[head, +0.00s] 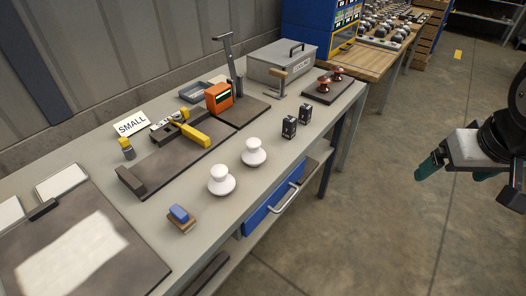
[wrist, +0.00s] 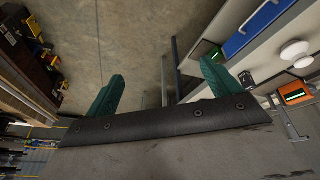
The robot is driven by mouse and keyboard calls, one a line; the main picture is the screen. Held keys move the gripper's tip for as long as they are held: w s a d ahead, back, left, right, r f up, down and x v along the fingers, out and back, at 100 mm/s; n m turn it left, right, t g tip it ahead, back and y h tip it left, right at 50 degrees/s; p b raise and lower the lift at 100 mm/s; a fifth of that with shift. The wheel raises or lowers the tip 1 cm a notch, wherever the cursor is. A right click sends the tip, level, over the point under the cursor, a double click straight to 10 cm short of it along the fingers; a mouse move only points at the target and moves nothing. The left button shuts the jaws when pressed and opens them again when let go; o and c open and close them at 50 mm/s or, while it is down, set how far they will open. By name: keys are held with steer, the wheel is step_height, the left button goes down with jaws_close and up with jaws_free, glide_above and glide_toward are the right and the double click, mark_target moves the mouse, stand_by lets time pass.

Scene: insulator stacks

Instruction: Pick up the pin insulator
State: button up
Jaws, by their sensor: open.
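Two white mushroom-shaped insulators stand upright near the front edge of the bench: the nearer one (head: 221,181) and the farther one (head: 254,153). Two reddish-brown insulators (head: 324,84) stand on a dark board at the bench's far end. I cannot tell for sure which is the pin insulator. My gripper (head: 450,170) is open and empty over the floor, right of the bench and apart from everything on it. In the wrist view its teal fingers (wrist: 162,72) are spread wide, and the white insulators (wrist: 294,50) show at the right edge.
The grey bench (head: 215,150) also holds two small black blocks (head: 289,127), an orange device (head: 218,98), a yellow-handled tool (head: 187,132), a blue-topped block (head: 180,214) and a grey toolbox (head: 282,62). A blue drawer (head: 270,212) is below. Open floor (head: 400,210) lies between bench and gripper.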

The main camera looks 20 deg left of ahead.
mark_target(253, 155)
steer(key=w+a+f+n+t+y, duration=0.2)
steer(key=w+a+f, duration=0.2)
steer(key=w+a, duration=0.3)
steer(key=w+a+f+n+t+y, duration=0.2)
steer(key=w+a+f+n, duration=0.15)
steer(key=w+a, duration=0.4)
steer(key=s+a+f+n+y, duration=0.1)
steer(key=a+f+y, duration=0.1)
steer(key=a, duration=0.5)
steer(key=s+a+f+n+y, duration=0.1)
steer(key=s+a+f+y, duration=0.1)
steer(key=a+f, duration=0.2)
steer(key=s+a+f+n+y, duration=0.1)
steer(key=s+a+f+y, duration=0.1)
steer(key=a, duration=0.8)
steer(key=shift+s+f+n+g+y, duration=0.1)
steer(key=shift+f+n+g+y, duration=0.15)
steer(key=shift+f+g+y, duration=0.3)
steer(key=shift+t, duration=0.25)
steer(key=x, duration=0.7)
steer(key=shift+f, duration=0.1)
steer(key=c, duration=1.3)
